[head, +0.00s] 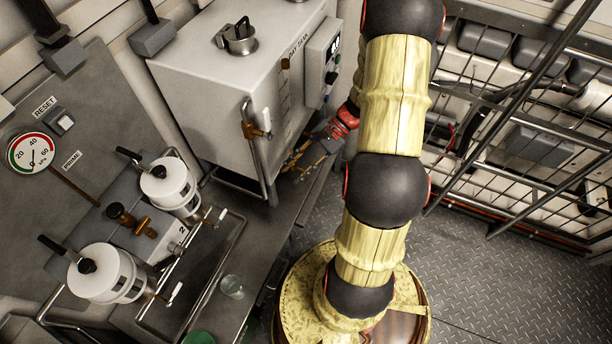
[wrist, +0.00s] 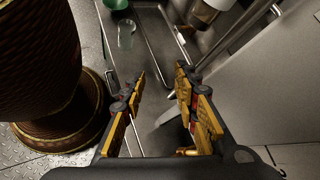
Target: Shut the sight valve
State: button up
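A brass valve (head: 256,130) with a white lever (head: 266,120) sits on the upright pipe at the front edge of the grey box; I take it to be the sight valve. The lever points up along the pipe in the head view. My gripper (head: 300,160) is to the right of the pipe and lower than the valve, apart from it. In the wrist view my gripper (wrist: 161,74) has its two yellow fingers spread, with nothing between the tips. I cannot make out the valve clearly in the wrist view.
Two white canisters (head: 105,272) stand to the left. A clear glass (head: 231,286) and a green cup (head: 198,338) are near the counter's front. A wire rack (head: 520,130) is at right.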

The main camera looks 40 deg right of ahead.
jog(key=d+f+m+t+h, duration=0.1)
jog(key=d+f+m+t, duration=0.35)
jog(key=f, duration=0.25)
jog(key=s+d+f+m+t+h, duration=0.1)
jog(key=d+f+m+t+h, duration=0.1)
jog(key=d+f+m+t, duration=0.35)
jog(key=d+f+m+t+h, duration=0.1)
jog(key=d+f+m+t, duration=0.25)
jog(key=f+m, duration=0.4)
jog(key=shift+n+t, duration=0.45)
jog(key=shift+n, duration=0.5)
jog(key=shift+a+f+b+x, duration=0.1)
jog(key=shift+f+b+x, duration=0.2)
jog(key=shift+x, duration=0.95)
jog(key=shift+a+f+b+x, duration=0.15)
jog(key=shift+b+x, duration=0.3)
jog(key=shift+x, duration=0.85)
jog(key=shift+a+f+b+x, duration=0.1)
jog(key=shift+b+x, duration=0.25)
jog(key=shift+x, duration=0.9)
jog(key=shift+s, duration=0.15)
jog(key=shift+c, duration=0.4)
grip_shut()
